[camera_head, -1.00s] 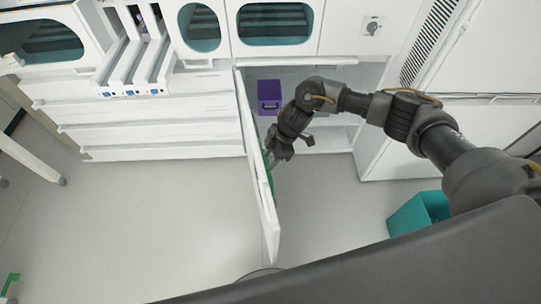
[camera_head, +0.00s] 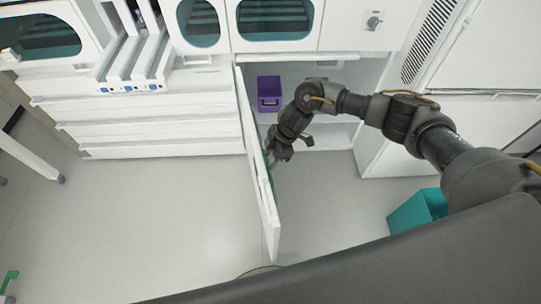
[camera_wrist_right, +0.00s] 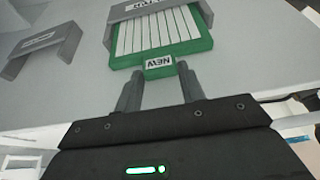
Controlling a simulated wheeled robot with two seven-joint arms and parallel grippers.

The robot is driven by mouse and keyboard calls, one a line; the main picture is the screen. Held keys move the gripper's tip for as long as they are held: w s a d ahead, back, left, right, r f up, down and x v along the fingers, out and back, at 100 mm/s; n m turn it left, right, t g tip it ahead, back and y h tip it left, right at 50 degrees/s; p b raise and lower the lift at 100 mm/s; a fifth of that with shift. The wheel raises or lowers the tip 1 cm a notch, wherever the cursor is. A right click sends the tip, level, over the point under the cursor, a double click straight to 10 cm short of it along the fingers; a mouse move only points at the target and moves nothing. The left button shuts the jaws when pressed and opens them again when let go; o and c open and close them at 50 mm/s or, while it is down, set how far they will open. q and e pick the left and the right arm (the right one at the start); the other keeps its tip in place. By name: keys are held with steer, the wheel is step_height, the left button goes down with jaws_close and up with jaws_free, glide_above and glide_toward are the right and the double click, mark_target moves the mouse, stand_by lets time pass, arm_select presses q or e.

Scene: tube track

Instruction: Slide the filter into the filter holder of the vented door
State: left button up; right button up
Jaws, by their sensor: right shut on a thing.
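The vented door (camera_head: 270,225) stands open, seen nearly edge-on in the head view. My right gripper (camera_head: 273,157) is at its right side. In the right wrist view my right gripper (camera_wrist_right: 159,80) is shut on the labelled end tab of the filter (camera_wrist_right: 150,35), a green frame with white slats and a "NEW" label. A green sliver of the filter (camera_head: 270,180) shows in the head view. The filter's far end lies at a grey bracket of the filter holder (camera_wrist_right: 203,8) on the door. How deep it sits in the bracket is cut off at the top. My left gripper is not in view.
A second grey bracket (camera_wrist_right: 42,45) is on the door panel, left of the filter. A purple box (camera_head: 269,88) stands inside the open cabinet behind my right gripper. A teal bin (camera_head: 415,212) is on the floor at right.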

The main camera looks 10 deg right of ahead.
steer(key=shift+f, duration=0.5)
steer(key=o, duration=1.1)
